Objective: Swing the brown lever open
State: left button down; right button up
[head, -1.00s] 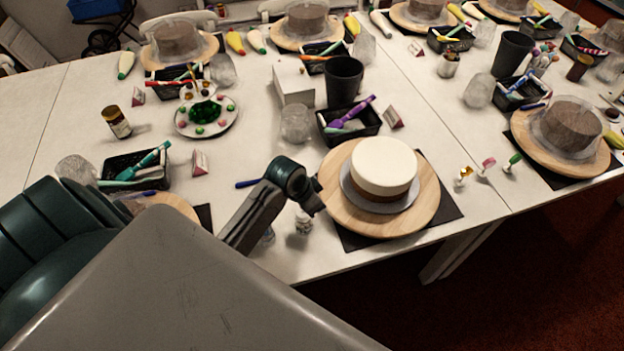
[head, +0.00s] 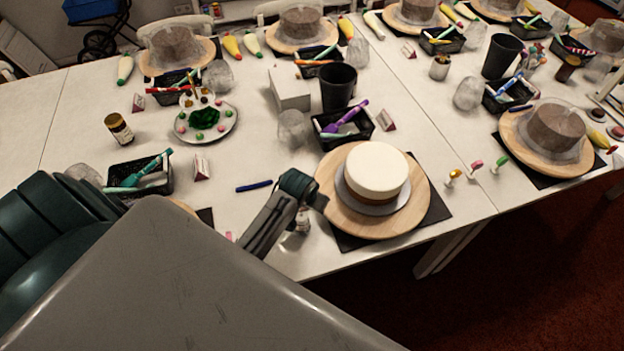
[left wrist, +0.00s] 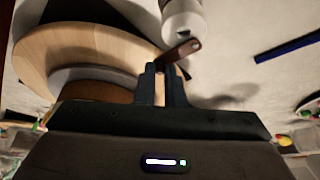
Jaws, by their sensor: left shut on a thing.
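A brown lever (left wrist: 181,50) shows in the left wrist view. It is a short flat bar joined to the end of a white cylindrical body (left wrist: 183,18). My left gripper (left wrist: 165,70) is shut on the lever's near end, which sits between the two dark fingertips. In the head view my left gripper (head: 321,201) is low at the left edge of the wooden turntable (head: 415,203), beside a small white-and-clear bottle (head: 302,222) partly hidden by it. The lever cannot be made out in the head view. My right gripper is not in view.
A white cake (head: 377,170) stands on the turntable, close to my left gripper. A black tray (head: 343,138) and a black cup (head: 338,88) stand further back. The table's front edge is close.

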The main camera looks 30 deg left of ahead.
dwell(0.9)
pick_arm(q)
jog(key=c, duration=1.5)
grip_release()
jog(key=b+v, duration=0.2)
jog(key=v, duration=0.8)
jog(key=shift+r+b, duration=0.3)
jog(key=shift+r, duration=0.05)
jog(key=shift+s, duration=0.15)
